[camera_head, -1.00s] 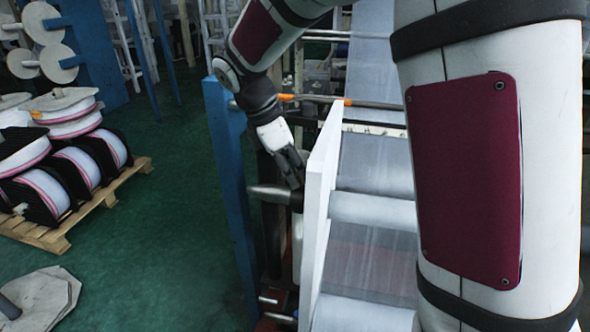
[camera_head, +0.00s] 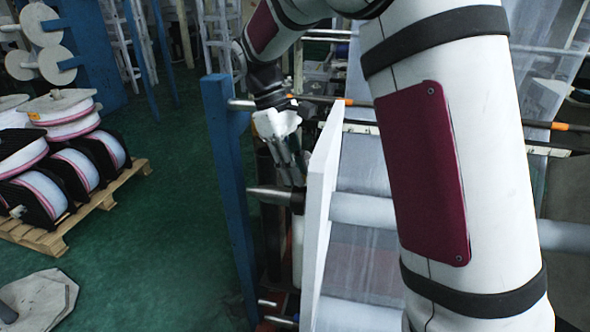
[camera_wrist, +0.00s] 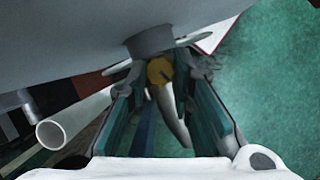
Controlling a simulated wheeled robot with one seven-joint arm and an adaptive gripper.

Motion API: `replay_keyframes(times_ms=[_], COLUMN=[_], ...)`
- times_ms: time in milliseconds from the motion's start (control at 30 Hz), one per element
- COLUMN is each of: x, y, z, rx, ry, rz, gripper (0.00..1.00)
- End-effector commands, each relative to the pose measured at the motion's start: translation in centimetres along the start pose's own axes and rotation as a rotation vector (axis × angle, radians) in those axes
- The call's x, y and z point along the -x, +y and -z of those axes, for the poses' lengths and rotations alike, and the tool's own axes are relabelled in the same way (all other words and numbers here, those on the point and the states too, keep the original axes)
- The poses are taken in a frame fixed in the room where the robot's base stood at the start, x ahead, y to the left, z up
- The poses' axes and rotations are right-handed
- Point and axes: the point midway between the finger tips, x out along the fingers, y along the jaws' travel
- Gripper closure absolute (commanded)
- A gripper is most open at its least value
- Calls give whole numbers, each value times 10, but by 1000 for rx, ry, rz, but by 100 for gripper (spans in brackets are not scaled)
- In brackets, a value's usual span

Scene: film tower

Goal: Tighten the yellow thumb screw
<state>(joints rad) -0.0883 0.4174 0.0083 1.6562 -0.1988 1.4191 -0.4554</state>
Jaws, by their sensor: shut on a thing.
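The yellow thumb screw (camera_wrist: 159,71) shows in the wrist view as a small yellow knob with a dark mark, just below a grey collar (camera_wrist: 150,42) on a large grey body. The fingertips of my gripper (camera_wrist: 160,82) lie on both sides of it and are shut on it, though the exact contact is partly hidden. A curved pale metal piece (camera_wrist: 172,116) hangs between the fingers below the knob. In the head view my gripper (camera_head: 291,172) points down beside the white side plate (camera_head: 322,185); the screw is not discernible there.
A blue post (camera_head: 231,170) stands left of my gripper, with a metal shaft (camera_head: 268,194) between. Rollers and film (camera_head: 362,207) lie right of the plate. A pale tube (camera_wrist: 62,132) shows at left in the wrist view. Green floor (camera_head: 165,220) is open toward the pallet (camera_head: 60,240).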

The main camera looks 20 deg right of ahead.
Motion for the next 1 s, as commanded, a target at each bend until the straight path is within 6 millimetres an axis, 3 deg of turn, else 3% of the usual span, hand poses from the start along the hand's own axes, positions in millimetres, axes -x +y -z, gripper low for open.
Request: replay_keyframes(times_ms=[1000], x=[0], y=[7], z=[-4], rx=[-866], ry=[0], rz=[360], gripper=[100])
